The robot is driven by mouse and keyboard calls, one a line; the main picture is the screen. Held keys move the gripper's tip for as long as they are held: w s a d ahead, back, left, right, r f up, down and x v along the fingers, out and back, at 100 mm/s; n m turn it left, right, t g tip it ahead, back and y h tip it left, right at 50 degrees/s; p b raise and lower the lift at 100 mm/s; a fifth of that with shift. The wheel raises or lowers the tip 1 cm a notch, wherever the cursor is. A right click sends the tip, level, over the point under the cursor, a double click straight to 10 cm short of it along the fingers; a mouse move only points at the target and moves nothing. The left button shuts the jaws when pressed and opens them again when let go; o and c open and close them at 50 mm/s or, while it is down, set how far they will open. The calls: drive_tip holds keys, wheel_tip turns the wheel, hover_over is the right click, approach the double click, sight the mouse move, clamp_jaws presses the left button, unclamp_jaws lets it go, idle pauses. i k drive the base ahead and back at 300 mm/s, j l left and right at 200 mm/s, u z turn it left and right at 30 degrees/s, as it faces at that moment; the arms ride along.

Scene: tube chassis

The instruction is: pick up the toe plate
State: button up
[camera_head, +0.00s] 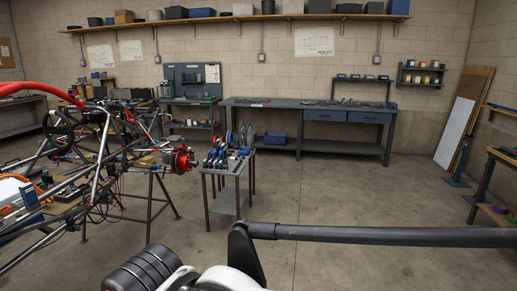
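I cannot pick out the toe plate with certainty. A small dark cart (226,204) stands near the middle and carries several blue, grey and red small items. A few thin grey upright plates (245,135) show at its back; they are too small to tell whether one is the toe plate. Dark and white parts of my own arm cross the bottom of the view, but my gripper's fingers do not show.
A tube chassis (98,160) on stands, with a red hub (183,160), fills the left. A long workbench (270,104) runs along the back wall. White and brown boards (456,130) lean at the right. The floor (350,190) right of the cart is clear.

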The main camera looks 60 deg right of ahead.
sight(218, 143)
drive_tip(key=z, duration=1.7)
drive_tip(key=u, duration=2.5)
drive_tip(key=z, duration=2.45)
drive_tip(key=i+l+z, duration=0.2)
drive_tip(key=i, duration=0.35)
drive_tip(key=i+l+z, duration=0.2)
drive_tip(key=i, duration=0.4)
drive_tip(key=i+l+z, duration=0.25)
drive_tip(key=i, duration=0.35)
drive_tip(key=j, duration=0.1)
